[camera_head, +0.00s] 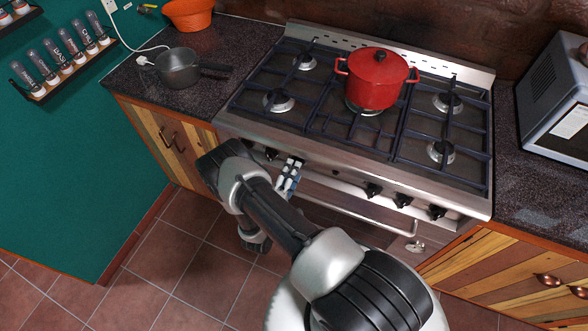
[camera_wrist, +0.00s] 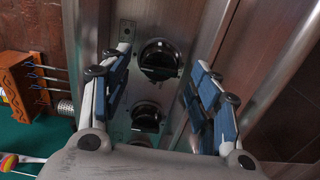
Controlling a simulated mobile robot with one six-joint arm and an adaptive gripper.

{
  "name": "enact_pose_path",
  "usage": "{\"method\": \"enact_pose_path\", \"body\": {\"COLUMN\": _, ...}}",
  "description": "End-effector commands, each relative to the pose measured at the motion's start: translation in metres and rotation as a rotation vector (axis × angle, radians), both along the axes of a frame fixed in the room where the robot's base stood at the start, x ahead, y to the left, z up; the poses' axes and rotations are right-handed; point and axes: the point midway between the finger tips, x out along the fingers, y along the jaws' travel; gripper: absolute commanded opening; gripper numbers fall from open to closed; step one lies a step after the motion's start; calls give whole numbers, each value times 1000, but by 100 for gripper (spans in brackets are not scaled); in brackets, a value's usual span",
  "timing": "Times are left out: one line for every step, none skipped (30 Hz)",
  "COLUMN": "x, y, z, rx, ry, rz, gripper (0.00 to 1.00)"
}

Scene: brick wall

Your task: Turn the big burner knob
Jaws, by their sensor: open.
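The stove (camera_head: 330,185) has a steel front panel with several black knobs. My gripper (camera_head: 290,178) is at the left half of this panel. In the wrist view, a round black knob (camera_wrist: 160,59) lies between the two open fingers (camera_wrist: 160,65), with visible space on either side. A second, smaller-looking black knob (camera_wrist: 146,116) sits below it in the picture, also between the fingers. Nothing is held. In the head view, one knob (camera_head: 271,154) shows left of the gripper; the knob at the fingertips is hidden. I cannot tell how the knobs are turned.
A red pot (camera_head: 376,82) stands on the cooktop. An oven handle (camera_head: 370,222) runs below the knobs. More knobs (camera_head: 403,200) are right of my gripper. A grey saucepan (camera_head: 178,70) and orange bowl (camera_head: 188,14) stand on the left counter; a microwave (camera_head: 555,100) is at right.

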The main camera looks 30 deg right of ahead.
Motion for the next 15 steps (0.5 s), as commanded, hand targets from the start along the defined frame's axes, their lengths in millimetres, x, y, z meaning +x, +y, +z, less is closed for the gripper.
{"method": "enact_pose_path", "body": {"x": -5, "y": 8, "z": 0, "rx": -2, "ry": 2, "rz": 5, "gripper": 56}}
{"method": "enact_pose_path", "body": {"x": -8, "y": 12, "z": 0, "rx": -2, "ry": 2, "rz": 6, "gripper": 56}}
{"method": "enact_pose_path", "body": {"x": -12, "y": 18, "z": 0, "rx": -1, "ry": 2, "rz": 6, "gripper": 56}}
{"method": "enact_pose_path", "body": {"x": -15, "y": 21, "z": 0, "rx": -1, "ry": 2, "rz": 6, "gripper": 56}}
{"method": "enact_pose_path", "body": {"x": -18, "y": 25, "z": 0, "rx": -1, "ry": 2, "rz": 5, "gripper": 56}}
{"method": "enact_pose_path", "body": {"x": -22, "y": 29, "z": 0, "rx": -2, "ry": 2, "rz": 5, "gripper": 56}}
{"method": "enact_pose_path", "body": {"x": -24, "y": 32, "z": 0, "rx": -1, "ry": 2, "rz": 5, "gripper": 56}}
{"method": "enact_pose_path", "body": {"x": -26, "y": 35, "z": 0, "rx": -1, "ry": 2, "rz": 4, "gripper": 56}}
{"method": "enact_pose_path", "body": {"x": -29, "y": 39, "z": 0, "rx": -1, "ry": 0, "rz": 4, "gripper": 56}}
{"method": "enact_pose_path", "body": {"x": -31, "y": 41, "z": 0, "rx": -1, "ry": 0, "rz": 4, "gripper": 56}}
{"method": "enact_pose_path", "body": {"x": -32, "y": 42, "z": 0, "rx": -1, "ry": -1, "rz": 3, "gripper": 56}}
{"method": "enact_pose_path", "body": {"x": -34, "y": 44, "z": 1, "rx": -2, "ry": -1, "rz": 2, "gripper": 56}}
{"method": "enact_pose_path", "body": {"x": -35, "y": 46, "z": 1, "rx": -2, "ry": -1, "rz": 2, "gripper": 56}}
{"method": "enact_pose_path", "body": {"x": -36, "y": 46, "z": 1, "rx": -2, "ry": -1, "rz": 1, "gripper": 56}}
{"method": "enact_pose_path", "body": {"x": -36, "y": 47, "z": 1, "rx": -2, "ry": -1, "rz": 1, "gripper": 56}}
